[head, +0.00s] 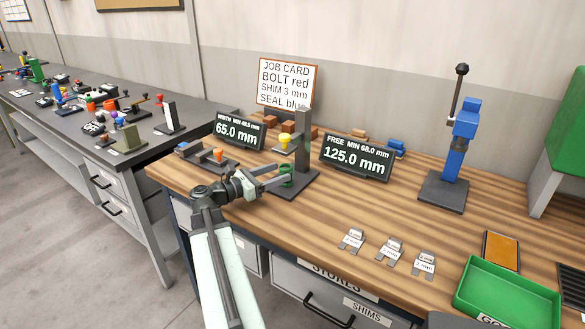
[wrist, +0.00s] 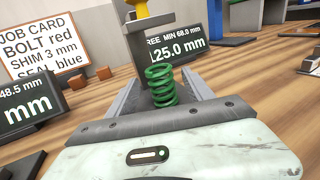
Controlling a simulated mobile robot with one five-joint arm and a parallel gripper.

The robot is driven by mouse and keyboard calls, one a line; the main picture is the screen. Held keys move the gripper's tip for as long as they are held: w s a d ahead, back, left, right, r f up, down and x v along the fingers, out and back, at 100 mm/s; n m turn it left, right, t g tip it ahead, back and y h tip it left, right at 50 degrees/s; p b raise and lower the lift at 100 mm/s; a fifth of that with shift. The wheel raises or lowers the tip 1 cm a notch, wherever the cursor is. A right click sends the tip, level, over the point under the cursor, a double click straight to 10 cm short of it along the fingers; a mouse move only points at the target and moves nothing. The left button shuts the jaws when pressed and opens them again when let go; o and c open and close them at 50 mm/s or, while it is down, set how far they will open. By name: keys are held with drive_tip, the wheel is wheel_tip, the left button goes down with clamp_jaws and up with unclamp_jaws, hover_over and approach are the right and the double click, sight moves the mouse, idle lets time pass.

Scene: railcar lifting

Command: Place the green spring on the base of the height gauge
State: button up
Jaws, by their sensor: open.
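The green spring (head: 286,171) stands upright at the base of the height gauge (head: 299,188), below the yellow plunger (head: 284,142) and in front of the grey column (head: 304,135). My gripper (head: 284,178) is at the spring, with its fingers low over the base. In the wrist view the spring (wrist: 161,86) is between my two spread fingers, with the right finger close to it. The fingers are open. The spring's lower end is partly hidden by my gripper, so its contact with the base is not fully visible.
The free-height display (head: 355,158) reads 125.0 mm, right of the gauge. The width display (head: 238,131) reads 65.0 mm, left of it. A blue press (head: 459,135), several shims (head: 390,251) and a green tray (head: 507,295) are on the right. Bare wood lies between.

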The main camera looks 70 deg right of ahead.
drive_tip(key=v, duration=0.5)
drive_tip(key=shift+w+a, duration=0.1)
drive_tip(key=shift+w, duration=0.1)
